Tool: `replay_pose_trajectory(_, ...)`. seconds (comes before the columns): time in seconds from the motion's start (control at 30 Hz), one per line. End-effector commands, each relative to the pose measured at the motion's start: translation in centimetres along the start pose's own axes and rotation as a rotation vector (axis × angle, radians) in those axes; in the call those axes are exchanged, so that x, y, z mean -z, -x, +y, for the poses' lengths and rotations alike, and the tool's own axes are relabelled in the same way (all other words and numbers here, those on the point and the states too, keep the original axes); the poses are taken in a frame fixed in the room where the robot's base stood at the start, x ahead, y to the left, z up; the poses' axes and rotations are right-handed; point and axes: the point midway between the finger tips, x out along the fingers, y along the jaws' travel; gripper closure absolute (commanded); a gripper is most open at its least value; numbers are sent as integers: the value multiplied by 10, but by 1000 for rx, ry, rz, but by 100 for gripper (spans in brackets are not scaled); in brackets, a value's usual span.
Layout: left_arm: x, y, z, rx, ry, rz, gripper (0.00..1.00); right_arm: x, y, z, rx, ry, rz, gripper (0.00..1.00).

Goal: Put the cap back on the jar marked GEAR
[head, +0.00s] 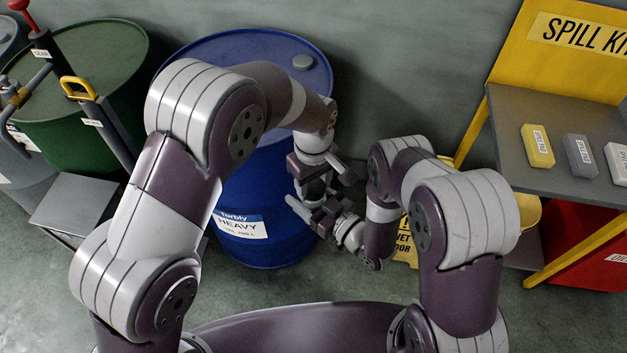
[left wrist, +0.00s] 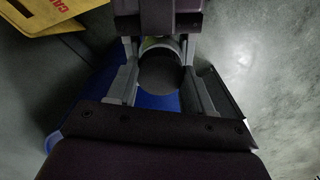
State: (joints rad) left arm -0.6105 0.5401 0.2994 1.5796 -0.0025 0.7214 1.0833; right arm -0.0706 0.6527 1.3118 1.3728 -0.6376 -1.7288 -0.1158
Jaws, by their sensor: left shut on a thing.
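My left gripper (head: 314,192) hangs in front of the blue drum in the head view. In the left wrist view its two grey fingers stand on either side of a dark round thing (left wrist: 165,76), and it is shut on it. A thin yellowish-green band shows at that thing's far edge. I cannot tell whether it is the cap or part of a jar. My right gripper (head: 326,214) is close by, pointing left, with its jaws unclear. No jar with a readable GEAR label shows; the hands may hide it.
The blue drum (head: 262,215) marked HEAVY stands behind the hands. A green drum (head: 75,75) with a pump labelled GEAR (head: 41,53) is at left. The spill kit shelf (head: 510,125) at right carries several small labelled blocks. A yellow floor sign (head: 404,250) stands behind my right arm.

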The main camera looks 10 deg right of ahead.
Motion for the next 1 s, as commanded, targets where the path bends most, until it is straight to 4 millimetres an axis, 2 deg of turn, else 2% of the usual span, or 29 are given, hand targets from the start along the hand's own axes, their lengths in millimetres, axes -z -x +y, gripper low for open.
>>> replay_pose_trajectory(0.07,0,0,0,-1,-39,0,86,0,0,0,1,0,0,100)
replay_pose_trajectory(0.17,0,0,0,-1,-250,0,86,0,0,0,1,0,0,100)
replay_pose_trajectory(0.4,0,0,1,-3,-1063,0,86,0,0,0,1,0,0,100)
replay_pose_trajectory(0.5,0,-1,0,-3,-1285,-1,86,0,0,0,1,0,0,100)
replay_pose_trajectory(0.63,-1,-1,0,-4,-1411,-2,86,0,0,0,1,0,0,100)
replay_pose_trajectory(0.87,0,-1,0,-4,-1420,-1,86,0,0,0,0,0,1,100)
replay_pose_trajectory(0.9,0,-1,0,-4,-1420,-1,46,0,0,0,0,0,1,100)
replay_pose_trajectory(0.97,0,-1,0,-4,-1419,-1,26,0,0,0,0,0,0,100)
replay_pose_trajectory(1.0,-1,-1,1,-4,-1419,-1,24,0,0,0,0,0,1,100)
